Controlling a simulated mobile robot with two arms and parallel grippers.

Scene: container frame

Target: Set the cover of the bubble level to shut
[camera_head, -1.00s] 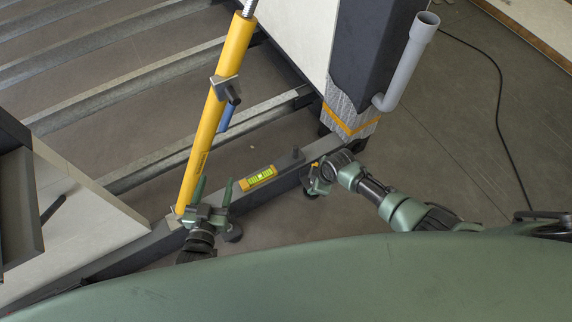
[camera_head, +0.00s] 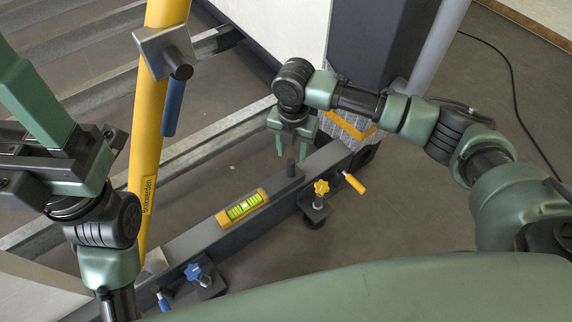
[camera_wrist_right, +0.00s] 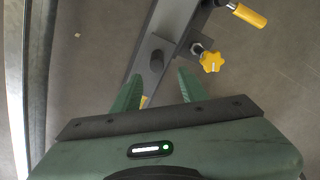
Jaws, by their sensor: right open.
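The yellow bubble level (camera_head: 243,208) with its bright green vial lies on the dark beam, its vial uncovered. Just beyond it on the beam is a grey plate with an upright dark peg (camera_head: 290,168), which looks like the cover; the peg also shows in the right wrist view (camera_wrist_right: 157,60). My right gripper (camera_head: 289,160) points down at the peg, open and empty; in the wrist view its fingertips (camera_wrist_right: 158,82) are apart, on either side of the peg's line. Contact cannot be told. My left gripper (camera_head: 30,100) is raised at the left, its tips partly out of view.
A yellow knob clamp (camera_head: 321,188) with a yellow handle (camera_head: 354,183) sits beside the beam. A blue knob clamp (camera_head: 193,272) is nearer. The yellow strut (camera_head: 148,150) stands left of the level. A dark post (camera_head: 375,40) and a grey pipe (camera_head: 437,45) stand behind my right arm.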

